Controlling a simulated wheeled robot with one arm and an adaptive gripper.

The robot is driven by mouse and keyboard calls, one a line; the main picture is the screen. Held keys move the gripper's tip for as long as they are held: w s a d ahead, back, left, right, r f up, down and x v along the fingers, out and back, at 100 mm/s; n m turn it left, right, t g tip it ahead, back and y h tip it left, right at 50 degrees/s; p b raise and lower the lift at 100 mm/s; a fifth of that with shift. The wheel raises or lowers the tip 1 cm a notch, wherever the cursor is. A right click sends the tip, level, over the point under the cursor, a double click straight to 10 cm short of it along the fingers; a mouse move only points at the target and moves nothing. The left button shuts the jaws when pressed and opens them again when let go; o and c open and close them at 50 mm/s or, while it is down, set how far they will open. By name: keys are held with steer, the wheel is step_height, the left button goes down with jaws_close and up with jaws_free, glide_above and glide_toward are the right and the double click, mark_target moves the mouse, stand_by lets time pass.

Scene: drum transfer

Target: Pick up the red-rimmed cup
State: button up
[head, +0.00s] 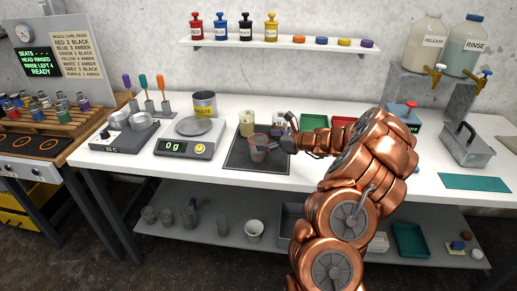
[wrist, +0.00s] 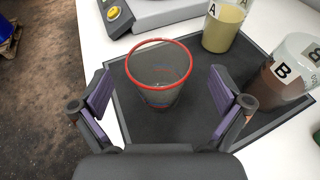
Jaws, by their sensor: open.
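The red-rimmed cup (wrist: 158,85) is clear and stands upright on a dark mat (wrist: 207,104); it looks empty in the wrist view. It also shows in the head view (head: 258,146), beside the gripper. My gripper (wrist: 163,95) is open, with one purple-padded finger to the left of the cup and one to the right. In the wrist view the cup is between and slightly beyond the fingers, with a gap on both sides. In the head view my gripper (head: 277,140) is partly hidden by my arm.
Cup A (wrist: 225,24), with pale yellow contents, and cup B (wrist: 289,72), with brown contents, stand close on the same mat. A scale (head: 187,142) reading 0 g is to the left. A red tray (head: 341,121) and a green tray (head: 314,121) lie behind my arm.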

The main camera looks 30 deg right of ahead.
mark_target(251, 139)
steer(key=shift+p+x, duration=0.5)
steer(key=shift+x, duration=1.45)
steer(key=shift+s+a, duration=0.1)
steer(key=shift+s, duration=0.05)
steer(key=c, duration=0.9)
